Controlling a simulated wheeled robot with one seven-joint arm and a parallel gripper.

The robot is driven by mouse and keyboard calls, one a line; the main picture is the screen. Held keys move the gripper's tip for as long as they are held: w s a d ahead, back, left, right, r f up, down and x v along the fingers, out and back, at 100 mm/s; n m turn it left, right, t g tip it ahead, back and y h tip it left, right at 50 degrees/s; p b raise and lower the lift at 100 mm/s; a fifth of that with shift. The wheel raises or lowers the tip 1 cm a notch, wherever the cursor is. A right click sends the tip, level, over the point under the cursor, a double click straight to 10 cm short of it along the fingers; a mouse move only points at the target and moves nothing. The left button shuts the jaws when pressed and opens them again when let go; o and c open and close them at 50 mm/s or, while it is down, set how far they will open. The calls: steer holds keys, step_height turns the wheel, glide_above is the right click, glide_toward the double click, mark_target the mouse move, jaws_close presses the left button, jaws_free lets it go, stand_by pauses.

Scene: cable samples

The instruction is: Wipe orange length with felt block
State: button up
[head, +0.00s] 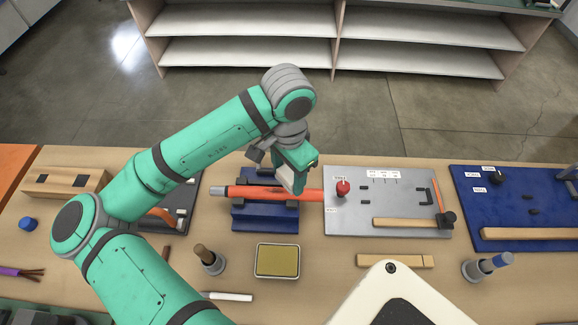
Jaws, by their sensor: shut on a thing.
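The orange length (258,192) lies across a dark blue cradle (262,218) left of the middle, with a grey end at its left. Its right end reaches the edge of a grey board. My gripper (294,190) is over the right part of the orange length, pointing down and slightly tilted. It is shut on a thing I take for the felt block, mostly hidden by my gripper. I cannot tell whether that thing touches the orange length.
The grey board (345,222) carries a red knob (343,188) and a wooden bar. A blue board (525,213) lies far right. In front are a shallow tan-filled tray (277,275), a brown-handled tool in a holder (205,256), a blue-topped one (500,260) and a wooden bar (385,261).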

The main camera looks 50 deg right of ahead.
steer(key=shift+r, duration=1.65)
steer(key=shift+f, duration=0.15)
